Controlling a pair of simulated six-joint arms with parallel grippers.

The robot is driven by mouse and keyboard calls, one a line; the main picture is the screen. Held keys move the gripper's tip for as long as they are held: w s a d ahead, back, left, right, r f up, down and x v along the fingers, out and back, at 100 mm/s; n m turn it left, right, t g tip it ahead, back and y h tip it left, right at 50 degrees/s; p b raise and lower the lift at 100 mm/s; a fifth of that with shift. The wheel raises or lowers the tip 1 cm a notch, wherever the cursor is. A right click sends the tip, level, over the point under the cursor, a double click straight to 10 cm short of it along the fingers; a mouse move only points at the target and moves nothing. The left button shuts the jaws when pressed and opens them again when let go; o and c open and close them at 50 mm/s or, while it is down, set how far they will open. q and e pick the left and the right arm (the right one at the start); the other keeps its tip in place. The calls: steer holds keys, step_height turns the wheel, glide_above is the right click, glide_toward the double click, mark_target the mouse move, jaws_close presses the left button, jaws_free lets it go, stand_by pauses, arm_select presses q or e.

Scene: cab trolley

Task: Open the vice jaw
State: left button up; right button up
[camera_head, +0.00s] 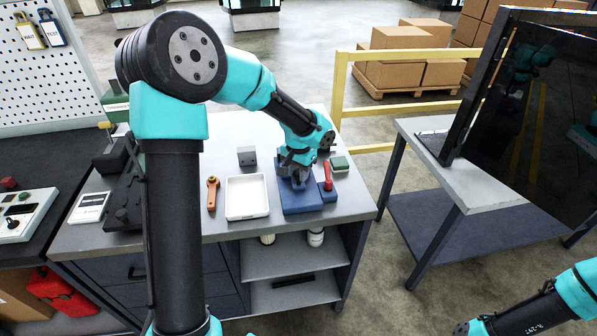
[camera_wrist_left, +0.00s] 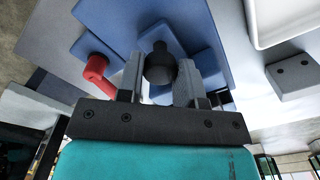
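The blue vice (camera_head: 300,201) stands near the right end of the workbench, with a red handle (camera_head: 327,176) on its right side. In the left wrist view the vice's blue body (camera_wrist_left: 107,42) and the red handle (camera_wrist_left: 97,78) also show. My right gripper is not in view; only part of that arm shows at lower right.
A white tray (camera_head: 247,197), an orange-brown tool (camera_head: 212,193) and a small grey block (camera_head: 246,156) lie left of the vice. A green-topped block (camera_head: 340,163) sits close behind its right side. A side table (camera_head: 480,180) with a large dark screen (camera_head: 535,105) stands to the right.

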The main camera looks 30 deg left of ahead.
arm_select(q)
jaws_close()
steer(key=shift+s+d, duration=0.85)
steer(key=shift+s, duration=0.15)
steer(key=shift+s+d, duration=0.8)
steer(key=shift+s, duration=0.2)
steer(key=o, duration=0.5)
jaws_free()
step_height(320, 180, up, 18)
steer(key=shift+f, duration=0.25)
